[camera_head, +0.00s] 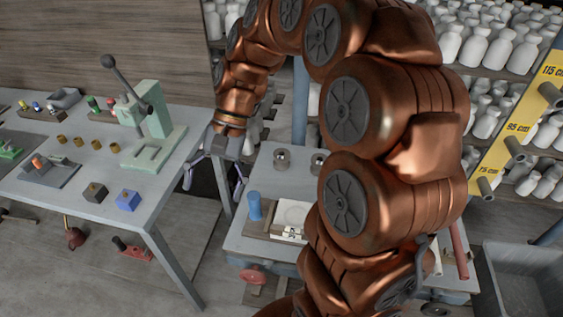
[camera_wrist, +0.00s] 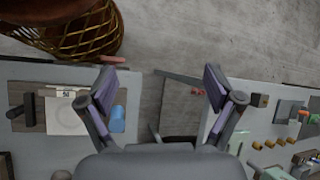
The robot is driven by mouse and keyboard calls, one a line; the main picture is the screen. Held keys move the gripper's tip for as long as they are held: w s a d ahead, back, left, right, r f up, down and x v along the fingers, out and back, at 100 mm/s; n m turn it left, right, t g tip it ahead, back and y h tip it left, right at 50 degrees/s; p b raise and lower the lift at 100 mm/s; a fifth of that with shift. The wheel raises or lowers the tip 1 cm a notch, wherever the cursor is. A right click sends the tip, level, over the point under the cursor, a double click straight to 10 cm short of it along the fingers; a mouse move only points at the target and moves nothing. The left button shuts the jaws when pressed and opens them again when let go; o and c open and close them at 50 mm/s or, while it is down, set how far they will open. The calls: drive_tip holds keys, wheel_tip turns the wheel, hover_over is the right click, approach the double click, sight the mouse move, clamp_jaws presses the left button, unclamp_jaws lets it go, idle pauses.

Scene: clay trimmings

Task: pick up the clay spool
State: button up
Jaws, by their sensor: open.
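I cannot tell for sure which thing is the clay spool. A small orange-brown piece (camera_head: 39,162) lies on a grey fixture (camera_head: 55,178) on the left table and may be it. Several small brass-coloured cylinders (camera_head: 97,144) stand near it; some show in the wrist view (camera_wrist: 270,143). My gripper (camera_head: 213,184) is open and empty. It points down over the gap between the left table and the lower right table. In the wrist view its two fingers (camera_wrist: 160,76) are spread wide, with bare floor between them.
The left table (camera_head: 165,175) holds a pale green press (camera_head: 155,125), a brown block (camera_head: 95,192) and a blue block (camera_head: 128,200). The right table holds a blue cylinder (camera_head: 254,206) and metal cups (camera_head: 282,158). Bottle-filled shelves stand behind. A grey bin (camera_head: 525,280) is at right.

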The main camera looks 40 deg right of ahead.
drive_tip(key=w+d+f+m+t+y+b, duration=0.1)
drive_tip(key=w+d+f+m+y+b, duration=0.2)
drive_tip(key=w+d, duration=0.5)
drive_tip(key=m+t+y+b, duration=0.25)
drive_tip(key=m+t, duration=0.55)
drive_tip(key=m, duration=0.5)
approach(284, 153)
drive_tip(key=x, duration=0.3)
drive_tip(key=shift+w+f, duration=0.2)
drive_tip(key=shift+p+x, duration=0.8)
drive_tip(key=shift+x, duration=2.5)
drive_tip(key=shift+w+a+f, duration=0.1)
drive_tip(key=shift+a+f, duration=0.15)
drive_tip(key=shift+a, duration=0.25)
drive_tip(key=c, duration=1.5)
